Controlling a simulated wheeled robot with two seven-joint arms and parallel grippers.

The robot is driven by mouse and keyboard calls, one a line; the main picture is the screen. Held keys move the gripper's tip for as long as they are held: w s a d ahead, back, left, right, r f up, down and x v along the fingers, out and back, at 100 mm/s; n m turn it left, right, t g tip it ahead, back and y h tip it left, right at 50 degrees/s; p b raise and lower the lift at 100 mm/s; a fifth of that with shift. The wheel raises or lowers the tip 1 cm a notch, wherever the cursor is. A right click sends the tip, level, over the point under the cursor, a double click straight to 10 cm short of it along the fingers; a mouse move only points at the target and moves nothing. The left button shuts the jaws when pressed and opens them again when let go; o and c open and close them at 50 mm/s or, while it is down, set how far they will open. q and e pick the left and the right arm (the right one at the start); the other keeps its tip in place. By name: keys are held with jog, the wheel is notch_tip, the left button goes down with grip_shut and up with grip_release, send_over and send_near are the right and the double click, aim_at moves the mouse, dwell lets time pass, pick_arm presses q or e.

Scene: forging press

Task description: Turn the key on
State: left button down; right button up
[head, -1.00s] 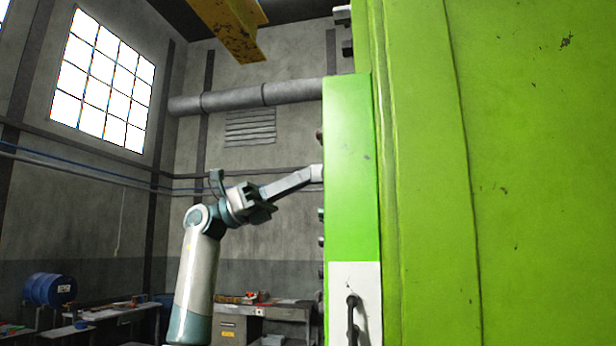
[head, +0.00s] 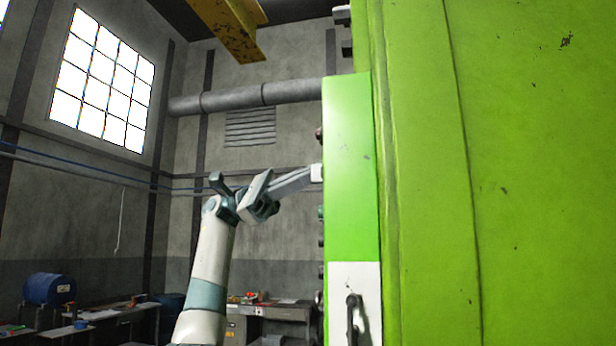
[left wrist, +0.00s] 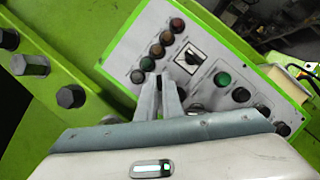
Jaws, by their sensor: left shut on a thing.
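In the left wrist view, a light grey control panel (left wrist: 215,60) is set in a green frame, tilted in the picture. My left gripper (left wrist: 158,82) reaches onto the panel. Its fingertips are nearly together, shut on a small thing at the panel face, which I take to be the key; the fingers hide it. In the head view my left gripper (head: 308,176) reaches right to the edge of the green cabinet (head: 350,170); the panel face is turned away there. My right gripper is not in view.
Beside the fingers are a black selector switch (left wrist: 190,58), a green button (left wrist: 222,79) and several red and amber buttons or lamps. Large dark bolts (left wrist: 70,96) stand out on the left. The green press body (head: 530,180) fills the right of the head view.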

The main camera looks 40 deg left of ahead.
pick_arm(q)
jog(key=shift+r+m+g+y, duration=0.15)
jog(key=shift+m+g, duration=0.25)
jog(key=shift+m, duration=0.55)
jog(key=shift+f+m+g+y, duration=0.15)
jog(key=shift+m+g, duration=0.25)
jog(key=shift+m, duration=0.55)
jog(key=c, duration=1.9)
grip_release()
jog(key=shift+n, duration=0.3)
